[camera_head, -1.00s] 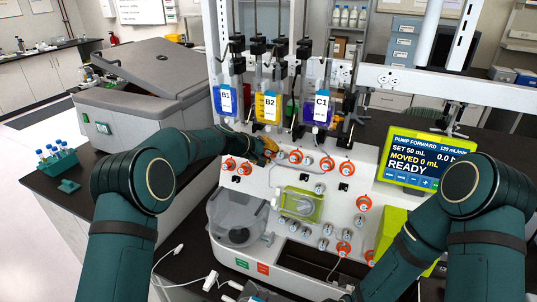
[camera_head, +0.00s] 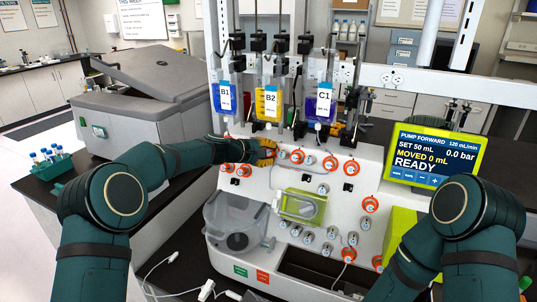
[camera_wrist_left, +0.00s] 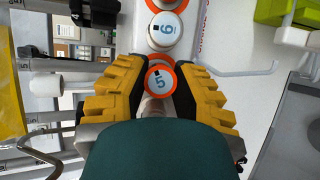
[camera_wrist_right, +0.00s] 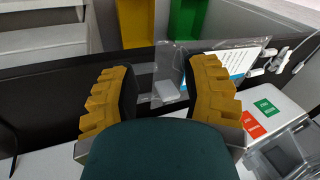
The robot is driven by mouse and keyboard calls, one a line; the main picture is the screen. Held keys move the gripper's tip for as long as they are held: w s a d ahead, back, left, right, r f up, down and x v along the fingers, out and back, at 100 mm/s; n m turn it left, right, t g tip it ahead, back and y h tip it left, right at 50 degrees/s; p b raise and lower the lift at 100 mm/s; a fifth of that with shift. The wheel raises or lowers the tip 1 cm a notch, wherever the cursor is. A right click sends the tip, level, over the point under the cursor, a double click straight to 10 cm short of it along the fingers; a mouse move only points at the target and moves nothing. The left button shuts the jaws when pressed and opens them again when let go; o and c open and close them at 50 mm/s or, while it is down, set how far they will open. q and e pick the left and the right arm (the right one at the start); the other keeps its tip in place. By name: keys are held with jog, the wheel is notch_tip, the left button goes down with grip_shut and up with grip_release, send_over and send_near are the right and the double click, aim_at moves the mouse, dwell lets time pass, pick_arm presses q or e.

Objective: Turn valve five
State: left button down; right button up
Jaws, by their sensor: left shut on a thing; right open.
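Valve five (camera_wrist_left: 160,80) is a round knob with a white cap marked 5 and an orange rim, seen in the left wrist view between my yellow left fingers. My left gripper (camera_wrist_left: 158,92) is shut on it, with a finger on either side. In the head view my left gripper (camera_head: 266,152) is at the upper valve row on the white panel (camera_head: 262,185), and it hides the valve there. Valve six (camera_wrist_left: 165,28) is just beyond the left fingertips. My right gripper (camera_wrist_right: 160,88) is open and empty in the right wrist view.
Other orange-rimmed valves (camera_head: 330,163) sit close beside the left gripper. Bags B1 (camera_head: 225,97), B2 (camera_head: 270,104) and C1 (camera_head: 322,105) hang above. A screen (camera_head: 434,155) reads READY. A clear bag (camera_wrist_right: 205,68) lies beyond the right fingers.

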pick_arm(q)
jog(key=c, duration=0.7)
grip_release()
jog(key=shift+d, duration=0.2)
jog(key=shift+c, duration=0.2)
jog(key=shift+a, duration=0.15)
jog(key=shift+s+a+r, duration=0.15)
jog(key=shift+a, duration=0.05)
jog(key=v, duration=1.1)
jog(key=shift+s, duration=0.2)
